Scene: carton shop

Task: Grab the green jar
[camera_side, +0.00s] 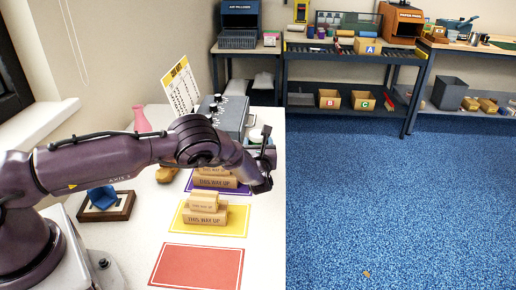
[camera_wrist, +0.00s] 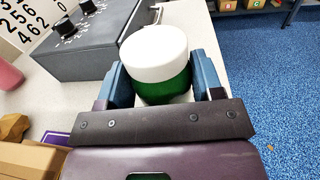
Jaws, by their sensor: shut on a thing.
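The green jar (camera_wrist: 168,88) with a wide white lid is in the wrist view, upright between the two blue fingers of my gripper (camera_wrist: 160,76). The fingers are shut on its sides, one on the left and one on the right. In the side view my gripper (camera_side: 264,160) is at the right edge of the white table, by the grey box with knobs. The arm and gripper hide most of the jar there. I cannot tell whether its base touches the table.
The grey knobbed box (camera_wrist: 95,45) stands close to the left of the jar. Stacked cartons (camera_side: 205,208) sit on a yellow mat. A red mat (camera_side: 197,266) is bare. A pink bottle (camera_side: 141,120) stands behind my arm. Blue floor lies beyond the table's right edge.

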